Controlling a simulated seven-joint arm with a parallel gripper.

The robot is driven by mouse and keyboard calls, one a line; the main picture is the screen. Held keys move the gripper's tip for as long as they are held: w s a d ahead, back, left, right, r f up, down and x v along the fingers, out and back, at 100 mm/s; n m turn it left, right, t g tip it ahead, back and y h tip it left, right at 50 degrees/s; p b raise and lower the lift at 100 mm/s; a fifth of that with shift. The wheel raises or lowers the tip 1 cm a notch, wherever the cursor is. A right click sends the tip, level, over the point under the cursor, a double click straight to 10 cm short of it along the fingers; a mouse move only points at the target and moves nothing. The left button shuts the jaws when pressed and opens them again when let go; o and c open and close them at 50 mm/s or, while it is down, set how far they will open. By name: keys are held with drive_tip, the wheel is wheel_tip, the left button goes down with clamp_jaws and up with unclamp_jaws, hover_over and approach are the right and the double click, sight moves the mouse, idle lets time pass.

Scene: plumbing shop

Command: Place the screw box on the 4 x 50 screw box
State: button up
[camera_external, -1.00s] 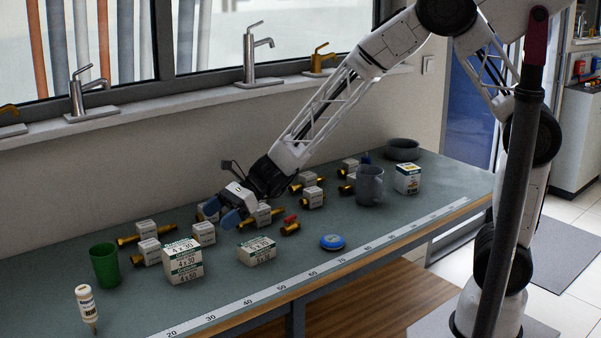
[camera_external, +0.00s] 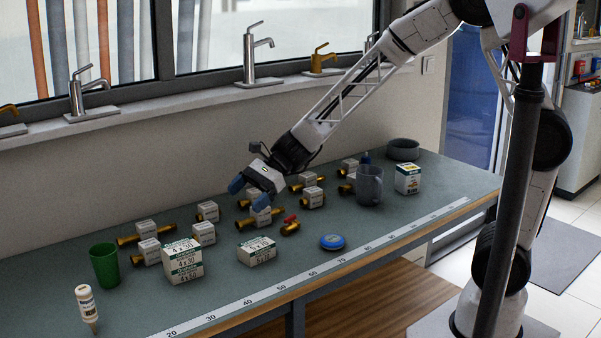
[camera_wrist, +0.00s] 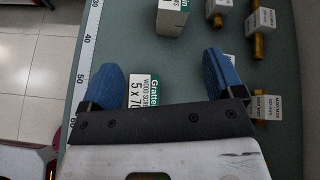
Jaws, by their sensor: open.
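A white and green screw box marked 4 x 30 (camera_external: 182,250) sits on top of the 4 x 50 screw box (camera_external: 186,276), forming a stack on the bench. Part of the stack shows at the top of the wrist view (camera_wrist: 172,18). A single screw box that seems to read 5 x 70 (camera_external: 257,251) lies flat to the right of the stack; it also shows beside the left finger in the wrist view (camera_wrist: 142,92). My gripper (camera_external: 249,194) is open and empty, raised above the bench behind these boxes. Its blue fingertips show apart in the wrist view (camera_wrist: 167,75).
Brass valves and fittings with small white boxes (camera_external: 150,230) stand behind the stack. A green cup (camera_external: 105,265) and a glue bottle (camera_external: 86,306) are at left. A blue tin (camera_external: 332,242), a grey mug (camera_external: 369,185) and another box (camera_external: 407,180) are at right. A ruler runs along the front edge.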

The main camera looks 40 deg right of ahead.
drive_tip(key=s+d+r+n+t+h, duration=0.1)
drive_tip(key=s+d+r+n+h, duration=0.2)
drive_tip(key=s+d, duration=0.4)
drive_tip(key=s+d+r+n+t+h, duration=0.1)
drive_tip(key=s+d+r+n+h, duration=0.2)
drive_tip(key=d, duration=1.8)
drive_tip(key=s+d+r+n+t+h, duration=0.1)
drive_tip(key=s+d+r+n+h, duration=0.3)
drive_tip(key=s+d, duration=0.7)
drive_tip(key=d+n+h, duration=0.2)
drive_tip(key=d+n, duration=0.2)
drive_tip(key=shift+s, duration=0.35)
